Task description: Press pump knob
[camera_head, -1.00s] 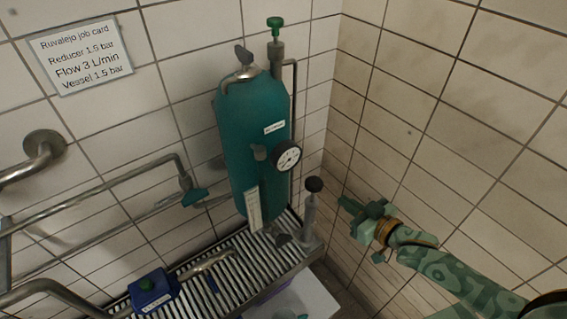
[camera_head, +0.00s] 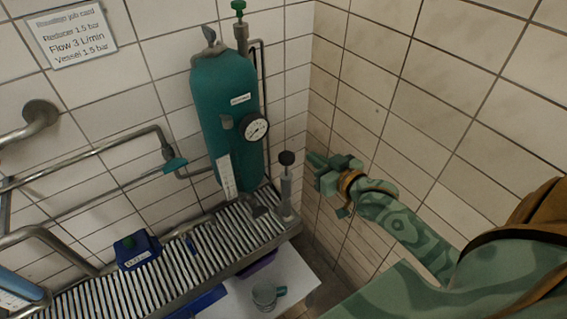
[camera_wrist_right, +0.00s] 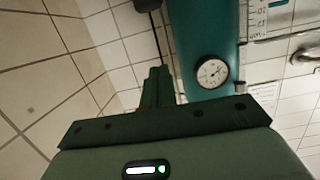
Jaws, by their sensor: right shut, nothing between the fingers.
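The pump (camera_head: 287,192) is a slim grey upright cylinder at the right end of the slatted shelf. Its round black knob (camera_head: 286,158) sits on top. My right gripper (camera_head: 316,162) is green, shut and empty. In the head view its fingertips point left at about the knob's height, with a small visible gap to the knob. In the right wrist view the shut fingers (camera_wrist_right: 158,86) point up beside the teal vessel. I cannot tell whether the dark shape at the top edge there is the knob. My left gripper is not in view.
The teal vessel (camera_head: 224,115) with a pressure gauge (camera_head: 255,128) stands left of the pump. A blue box (camera_head: 136,252) sits on the slatted shelf (camera_head: 222,236). A mug (camera_head: 266,295) stands lower down. The tiled wall is close on the right.

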